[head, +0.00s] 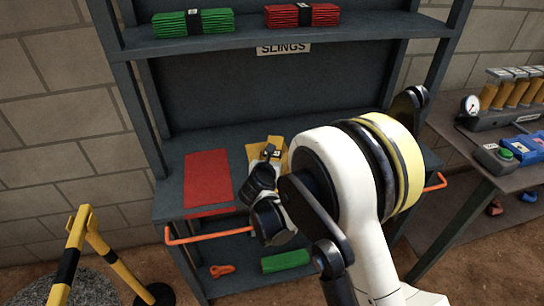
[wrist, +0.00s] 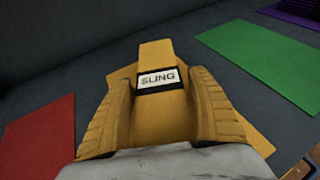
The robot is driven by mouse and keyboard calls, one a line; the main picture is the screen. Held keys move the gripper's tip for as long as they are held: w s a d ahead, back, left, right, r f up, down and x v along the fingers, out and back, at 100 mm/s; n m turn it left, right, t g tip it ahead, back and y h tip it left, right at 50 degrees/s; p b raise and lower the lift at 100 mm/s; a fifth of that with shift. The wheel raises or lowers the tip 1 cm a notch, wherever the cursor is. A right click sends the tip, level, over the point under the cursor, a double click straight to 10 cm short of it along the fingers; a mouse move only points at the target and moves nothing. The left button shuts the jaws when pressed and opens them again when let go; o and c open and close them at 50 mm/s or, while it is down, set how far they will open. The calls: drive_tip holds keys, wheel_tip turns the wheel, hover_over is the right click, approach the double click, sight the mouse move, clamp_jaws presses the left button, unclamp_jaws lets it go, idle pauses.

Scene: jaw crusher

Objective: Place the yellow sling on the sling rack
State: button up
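The yellow sling (wrist: 160,104) is a folded bundle with a black band and a white "SLING" label; it also shows in the head view (head: 269,151). My gripper (wrist: 162,100) is shut on it, with a ribbed yellow finger on each side of the label. The sling rack (head: 165,196) is dark grey, with a "SLINGS" sign. The sling is over a yellow patch (head: 253,152) on its middle shelf, right of a red patch (head: 207,178). I cannot tell whether the sling touches the shelf. My arm hides the shelf's right part in the head view.
Green (head: 193,22) and red (head: 288,15) slings lie on the upper shelf. The wrist view shows a green patch (wrist: 255,65) and a purple bundle (wrist: 292,15). Orange rails (head: 210,236) edge the rack. A yellow-black barrier (head: 70,255) stands left, a workbench (head: 465,160) right.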

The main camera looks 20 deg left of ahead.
drive_tip(key=shift+s+r, duration=0.25)
drive_tip(key=shift+s, duration=0.05)
drive_tip(key=p+v, duration=0.3)
drive_tip(key=v, duration=0.7)
drive_tip(key=shift+r, duration=0.1)
drive_tip(key=shift+s+d+r+p, duration=0.15)
drive_tip(key=shift+s+p, duration=0.25)
drive_tip(key=shift+s, duration=0.25)
